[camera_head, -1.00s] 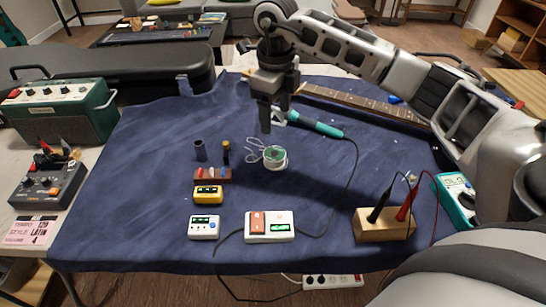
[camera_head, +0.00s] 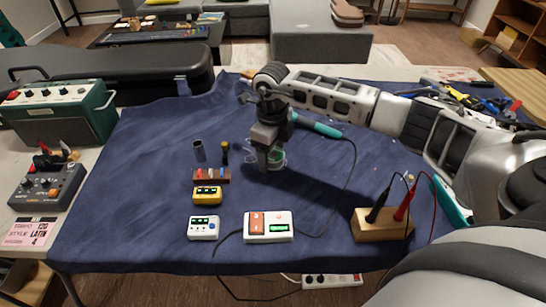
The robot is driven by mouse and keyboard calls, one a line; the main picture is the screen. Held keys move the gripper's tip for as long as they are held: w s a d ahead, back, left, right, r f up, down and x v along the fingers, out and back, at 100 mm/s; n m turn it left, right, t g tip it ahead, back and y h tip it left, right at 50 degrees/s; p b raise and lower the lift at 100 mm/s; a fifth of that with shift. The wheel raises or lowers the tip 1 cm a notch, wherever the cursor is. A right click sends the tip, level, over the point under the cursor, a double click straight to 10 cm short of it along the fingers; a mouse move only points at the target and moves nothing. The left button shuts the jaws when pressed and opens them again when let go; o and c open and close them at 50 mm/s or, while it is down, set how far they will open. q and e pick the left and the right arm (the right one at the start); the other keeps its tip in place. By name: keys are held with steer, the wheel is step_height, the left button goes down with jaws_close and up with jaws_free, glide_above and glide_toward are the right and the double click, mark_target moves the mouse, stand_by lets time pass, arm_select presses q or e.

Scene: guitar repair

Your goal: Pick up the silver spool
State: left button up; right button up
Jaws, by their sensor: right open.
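The silver spool (camera_head: 279,157) stands on the blue cloth near the middle of the table, with a greenish top and loose wire loops to its left. My right gripper (camera_head: 266,163) points down at the spool and covers much of it. The gripper is open, with its fingers at the spool's left and front side. I cannot tell whether the fingers touch it or stand around it. My left gripper is not in view.
A soldering iron (camera_head: 316,125) lies behind the spool. A dark cylinder (camera_head: 199,151) and a small bottle (camera_head: 225,153) stand to its left. A white device (camera_head: 268,227) and a wooden block with probes (camera_head: 381,225) are in front. Cloth to the spool's right is mostly clear.

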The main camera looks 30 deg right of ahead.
steer(key=c, duration=0.9)
